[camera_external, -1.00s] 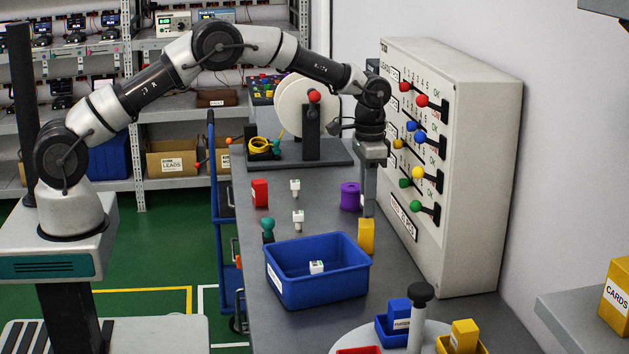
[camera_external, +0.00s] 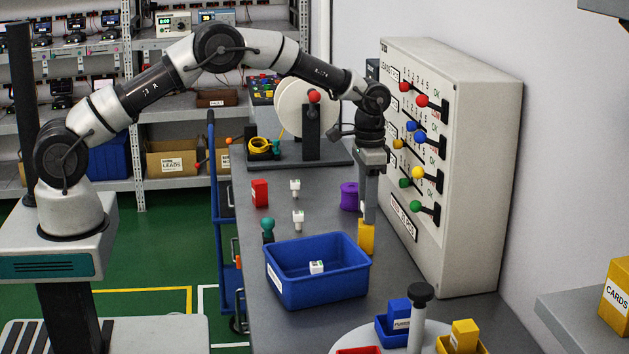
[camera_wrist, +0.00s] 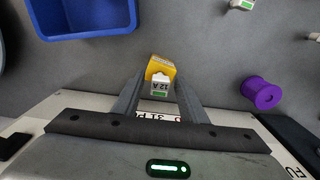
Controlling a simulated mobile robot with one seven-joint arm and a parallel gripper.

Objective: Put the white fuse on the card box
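A yellow box (camera_external: 366,237) stands on the bench by the right rear corner of the blue bin. The wrist view shows this yellow box (camera_wrist: 161,65) with a white fuse (camera_wrist: 160,87) marked 12 A upright at its top. In the external view this fuse (camera_external: 363,207) is mostly hidden behind a finger. My gripper (camera_external: 369,219) points down at the box top. In the wrist view its fingers (camera_wrist: 161,92) stand on both sides of the fuse, with small gaps seeming to show. I cannot tell whether the fuse fully rests on the box.
The blue bin (camera_external: 318,292) holds another white fuse (camera_external: 316,267). Two more white fuses (camera_external: 295,187) (camera_external: 298,220), a red box (camera_external: 259,193) and a purple spool (camera_external: 349,196) stand behind it. A switch panel (camera_external: 470,180) rises close on the right.

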